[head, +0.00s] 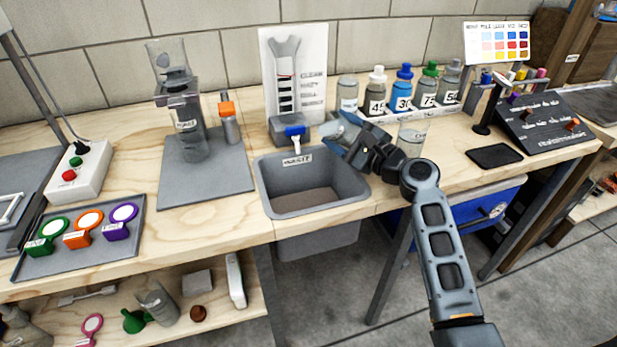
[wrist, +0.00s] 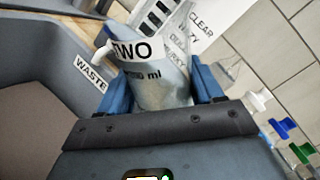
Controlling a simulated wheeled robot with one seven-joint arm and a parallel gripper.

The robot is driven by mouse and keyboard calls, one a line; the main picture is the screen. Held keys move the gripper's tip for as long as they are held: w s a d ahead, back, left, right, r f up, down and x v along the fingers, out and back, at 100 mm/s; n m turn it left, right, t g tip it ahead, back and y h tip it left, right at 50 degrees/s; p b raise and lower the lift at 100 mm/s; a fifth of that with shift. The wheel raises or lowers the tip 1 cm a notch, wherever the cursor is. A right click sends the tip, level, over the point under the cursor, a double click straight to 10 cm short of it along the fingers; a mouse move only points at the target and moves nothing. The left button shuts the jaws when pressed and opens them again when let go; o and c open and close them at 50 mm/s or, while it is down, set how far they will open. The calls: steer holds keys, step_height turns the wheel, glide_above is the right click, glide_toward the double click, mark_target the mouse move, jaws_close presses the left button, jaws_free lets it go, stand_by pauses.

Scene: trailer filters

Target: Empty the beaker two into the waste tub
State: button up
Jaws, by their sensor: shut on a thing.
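Beaker two (wrist: 165,88) is clear, with a white TWO label and ml marks, and shows up close in the wrist view. My gripper (wrist: 155,95) is shut on it, one blue finger on each side. In the head view my gripper (head: 340,132) is over the back right rim of the waste tub (head: 268,198). The grey tub is set into the bench and its WASTE label is on the back wall; it also shows at the left in the wrist view (wrist: 40,45). Beaker two is mostly hidden in the head view, and its contents and tilt are unclear.
Behind the gripper stand a tap (head: 293,131), a clarity chart (head: 297,75) and a rack with several numbered bottles (head: 403,88). Another clear vessel (head: 412,137) is right of the gripper. A tall glass cylinder stand (head: 185,125) is left of the tub.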

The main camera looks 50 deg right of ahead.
steer(key=shift+n+b, duration=0.3)
steer(key=shift+b, duration=0.2)
steer(key=shift+d+r+n+b, duration=0.15)
steer(key=shift+r+n+b, duration=0.3)
steer(key=shift+n+b, duration=0.35)
stand_by(0.5)
steer(key=shift+f+n+b, duration=0.2)
steer(key=shift+n+b, duration=0.8)
steer(key=shift+b, duration=0.35)
stand_by(0.5)
steer(key=shift+w+a+f+n+y+b, duration=0.1)
steer(key=shift+a+f+n+y+b, duration=0.05)
steer(key=shift+a+n+b, duration=0.3)
steer(key=shift+a+f+n+y+b, duration=0.15)
steer(key=shift+a+n+b, duration=0.15)
steer(key=shift+a+n, duration=0.2)
stand_by(1.1)
steer(key=shift+a+r+n+b, duration=0.1)
steer(key=shift+r+n+b, duration=0.2)
steer(key=shift+r+n, duration=0.45)
stand_by(1.0)
steer(key=shift+a+f+n+b, duration=0.1)
steer(key=shift+f+n+b, duration=0.2)
steer(key=shift+n+b, duration=0.15)
